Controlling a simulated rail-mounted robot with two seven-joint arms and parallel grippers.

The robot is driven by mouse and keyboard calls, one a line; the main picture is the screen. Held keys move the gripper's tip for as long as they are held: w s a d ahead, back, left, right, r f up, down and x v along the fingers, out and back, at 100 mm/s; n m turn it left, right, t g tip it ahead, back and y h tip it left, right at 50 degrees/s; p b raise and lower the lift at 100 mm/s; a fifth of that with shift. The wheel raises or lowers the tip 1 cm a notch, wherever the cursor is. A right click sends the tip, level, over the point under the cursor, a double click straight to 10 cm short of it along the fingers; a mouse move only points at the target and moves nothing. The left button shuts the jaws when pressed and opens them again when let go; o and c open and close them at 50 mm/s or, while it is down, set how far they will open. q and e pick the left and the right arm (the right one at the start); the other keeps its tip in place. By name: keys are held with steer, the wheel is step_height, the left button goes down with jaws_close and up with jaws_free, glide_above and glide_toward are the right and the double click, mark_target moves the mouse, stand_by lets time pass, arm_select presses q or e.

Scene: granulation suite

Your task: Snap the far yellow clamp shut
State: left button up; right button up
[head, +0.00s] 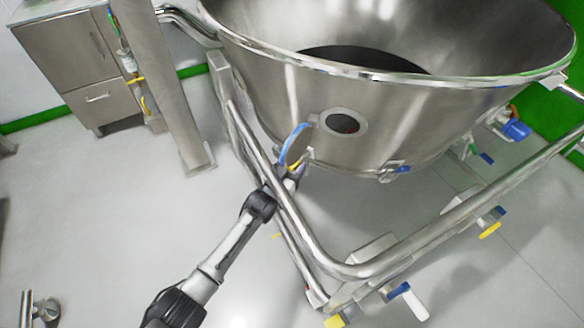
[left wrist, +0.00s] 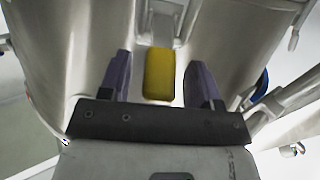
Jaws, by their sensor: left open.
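The yellow clamp (left wrist: 158,75) shows as a rounded yellow grip in the left wrist view, against the steel wall of the bowl. In the head view only a small yellow bit (head: 295,163) shows low on the bowl's side, partly hidden by my gripper. My left gripper (head: 291,172) is at that spot. In the left wrist view its two purple fingers (left wrist: 159,68) are apart, one on each side of the yellow grip, with visible gaps. I cannot tell how far the clamp is closed. My right gripper is not in view.
The large steel bowl (head: 270,85) has a round sight window (head: 343,122) and a blue curved handle (head: 290,143) near my gripper. A blue-tipped latch (head: 400,170) sits farther right. A tubular frame rail (head: 300,232) runs close beside my arm. Floor at left is mostly clear.

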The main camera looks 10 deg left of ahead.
arm_select(q)
steer(key=shift+c, duration=0.2)
jaws_close()
stand_by(0.4)
